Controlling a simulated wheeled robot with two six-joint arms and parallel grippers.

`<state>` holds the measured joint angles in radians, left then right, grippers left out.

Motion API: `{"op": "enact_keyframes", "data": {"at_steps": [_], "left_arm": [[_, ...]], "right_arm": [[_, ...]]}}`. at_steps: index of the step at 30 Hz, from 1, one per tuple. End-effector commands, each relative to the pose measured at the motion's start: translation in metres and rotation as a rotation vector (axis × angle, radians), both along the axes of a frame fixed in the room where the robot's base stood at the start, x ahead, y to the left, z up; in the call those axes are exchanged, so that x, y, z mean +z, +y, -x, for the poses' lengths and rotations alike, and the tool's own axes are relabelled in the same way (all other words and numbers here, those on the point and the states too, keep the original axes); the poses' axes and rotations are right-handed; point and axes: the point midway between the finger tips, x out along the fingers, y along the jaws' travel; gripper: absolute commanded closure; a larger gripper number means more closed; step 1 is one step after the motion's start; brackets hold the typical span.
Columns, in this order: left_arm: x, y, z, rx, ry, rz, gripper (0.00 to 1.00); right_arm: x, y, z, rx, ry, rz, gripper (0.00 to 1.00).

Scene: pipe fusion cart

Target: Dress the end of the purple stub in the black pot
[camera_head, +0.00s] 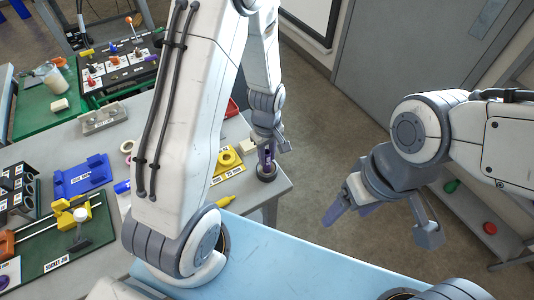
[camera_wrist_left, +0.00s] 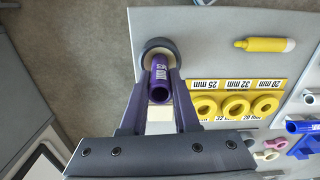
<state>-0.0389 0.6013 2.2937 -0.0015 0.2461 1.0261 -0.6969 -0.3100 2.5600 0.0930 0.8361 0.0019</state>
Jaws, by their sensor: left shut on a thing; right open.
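The purple stub (camera_wrist_left: 160,80) is a short hollow tube with white print, held between the fingers of my left gripper (camera_wrist_left: 160,85). It also shows in the head view (camera_head: 268,158), roughly upright at the table's corner. The black pot (camera_head: 267,175) is round and stands under the stub. In the left wrist view the pot (camera_wrist_left: 145,47) has a dark rim and a pale inside. The stub's far end is over or in the pot's mouth; I cannot tell how deep. My right gripper (camera_head: 380,226) is open and empty, off to the right above the floor.
A yellow size card with rings (camera_head: 228,160) lies left of the pot, with a yellow marker (camera_head: 220,203) nearer. A pale block (camera_head: 248,146) sits beside the pot. The table edge is close to the pot. A light blue surface (camera_head: 290,265) fills the front.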

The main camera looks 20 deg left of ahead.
Motion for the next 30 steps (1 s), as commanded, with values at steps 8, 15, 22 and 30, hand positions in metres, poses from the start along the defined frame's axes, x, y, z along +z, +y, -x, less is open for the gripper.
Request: {"op": "enact_keyframes", "data": {"at_steps": [8,15,22,30], "left_arm": [[-0.002,0.001,0.0,-0.06,0.001,-0.001,1.0],[-0.001,0.001,0.001,0.3,0.001,-0.001,1.0],[-0.002,0.001,0.001,0.481,0.001,-0.001,1.0],[0.0,0.001,0.001,0.174,0.003,-0.001,1.0]], "right_arm": [[0.002,0.0,0.0,0.0,0.0,0.0,0.23],[0.006,0.0,0.0,0.0,0.0,0.0,0.23],[0.008,0.0,0.0,0.0,0.0,0.0,0.23],[0.013,0.0,0.0,0.0,0.0,0.0,0.23]]}}
